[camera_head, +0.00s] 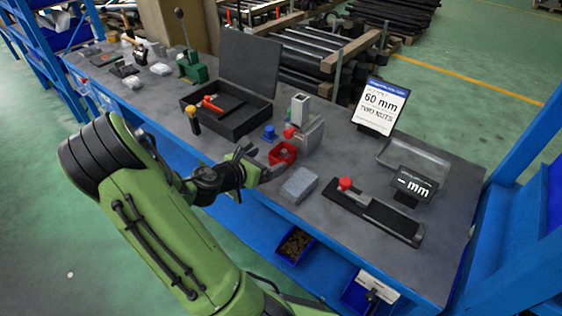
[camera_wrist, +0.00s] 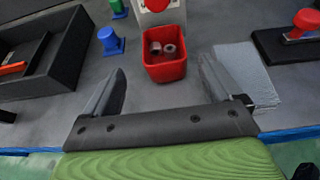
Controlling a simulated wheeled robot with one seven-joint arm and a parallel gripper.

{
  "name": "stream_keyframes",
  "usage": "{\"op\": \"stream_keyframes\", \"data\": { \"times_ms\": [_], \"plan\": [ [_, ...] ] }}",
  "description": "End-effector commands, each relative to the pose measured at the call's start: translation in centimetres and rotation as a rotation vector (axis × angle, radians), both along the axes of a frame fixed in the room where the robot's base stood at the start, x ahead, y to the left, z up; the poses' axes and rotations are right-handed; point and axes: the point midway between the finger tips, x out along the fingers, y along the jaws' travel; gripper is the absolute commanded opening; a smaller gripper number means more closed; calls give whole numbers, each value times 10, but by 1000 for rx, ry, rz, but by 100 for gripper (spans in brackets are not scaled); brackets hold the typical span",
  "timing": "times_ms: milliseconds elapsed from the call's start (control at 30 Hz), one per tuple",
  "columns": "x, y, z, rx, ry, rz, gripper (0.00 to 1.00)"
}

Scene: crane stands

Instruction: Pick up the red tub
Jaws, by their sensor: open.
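The red tub (camera_head: 283,154) stands on the grey workbench in front of a grey block-shaped device. In the wrist view the red tub (camera_wrist: 165,68) is upright, just beyond and between my fingers, with a few small round metal parts inside it. My gripper (camera_wrist: 160,88) is open and empty, its two fingers spread wider than the tub, with no contact visible. In the head view my gripper (camera_head: 262,172) is at the near side of the tub, and part of it is hidden by my arm.
A grey pad (camera_head: 299,184) lies close to the right of my gripper. A blue piece (camera_head: 268,132) and an open black case (camera_head: 228,118) stand left of the tub. A device with a red knob (camera_head: 345,184) lies to the right. The bench's blue front edge is near.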

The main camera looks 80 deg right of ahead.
Motion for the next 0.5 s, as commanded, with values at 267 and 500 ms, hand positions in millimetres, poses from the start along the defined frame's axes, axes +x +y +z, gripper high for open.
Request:
{"op": "stream_keyframes", "data": {
  "times_ms": [267,500],
  "plan": [
    [-18,-34,-16,-1,-2,-5,91],
    [-33,-65,-29,1,-1,-1,91]
  ]
}}
